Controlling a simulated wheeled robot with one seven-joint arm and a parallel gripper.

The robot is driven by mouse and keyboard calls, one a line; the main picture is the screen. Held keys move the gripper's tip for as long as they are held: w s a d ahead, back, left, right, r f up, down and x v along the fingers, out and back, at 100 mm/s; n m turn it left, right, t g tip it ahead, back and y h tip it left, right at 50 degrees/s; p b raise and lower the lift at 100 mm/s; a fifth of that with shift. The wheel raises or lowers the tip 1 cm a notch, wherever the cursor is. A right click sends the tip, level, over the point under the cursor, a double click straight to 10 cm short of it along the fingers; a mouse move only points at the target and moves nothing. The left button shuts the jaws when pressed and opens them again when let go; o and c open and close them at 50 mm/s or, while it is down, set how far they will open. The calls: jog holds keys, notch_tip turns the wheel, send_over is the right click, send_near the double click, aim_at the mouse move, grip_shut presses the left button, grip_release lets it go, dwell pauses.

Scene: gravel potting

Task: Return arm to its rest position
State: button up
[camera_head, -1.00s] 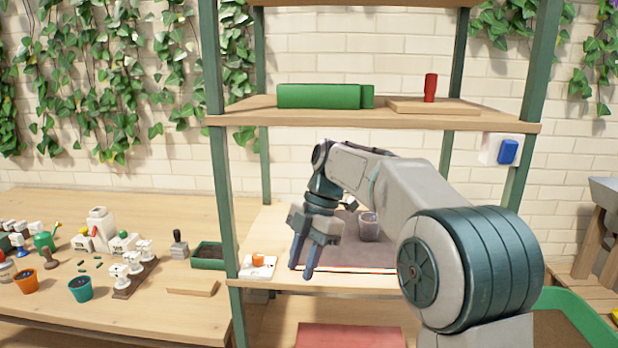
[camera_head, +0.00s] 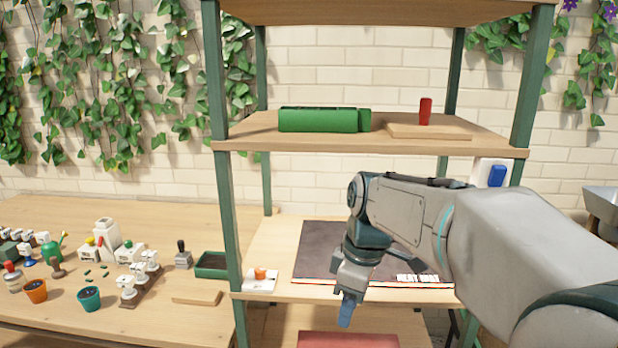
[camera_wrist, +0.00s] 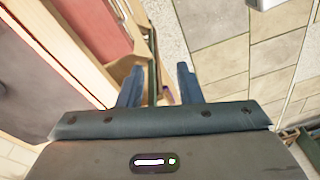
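My gripper (camera_head: 346,315) hangs in front of the shelf unit's middle board, pointing down, past its front edge. In the wrist view my gripper (camera_wrist: 158,80) shows two blue-grey fingers apart with nothing between them, over the floor beside the shelf. My arm is bent and covers much of the right side of the middle board. A dark heat mat (camera_head: 322,245) lies on that board, partly hidden behind my arm. The grey cup seen earlier on the mat does not show now.
The shelf unit's green post (camera_head: 229,220) stands left of my gripper. A red thing (camera_head: 345,339) lies on the lower board. A green roll (camera_head: 318,120) and a red object (camera_head: 425,111) are on the upper board. Pots and tools stand on the wooden table (camera_head: 165,215) at left.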

jog(key=s+d+f+m+t+h+p, duration=0.1)
jog(key=s+d+m+p, duration=0.3)
jog(key=s+d+m, duration=0.4)
jog(key=s+f+m+t, duration=0.1)
jog(key=s+m, duration=0.3)
jog(key=m, duration=0.1)
jog(key=shift+s+f+m+t+h, duration=0.15)
jog(key=shift+s+m+t+h, duration=0.15)
jog(key=shift+s+t, duration=0.1)
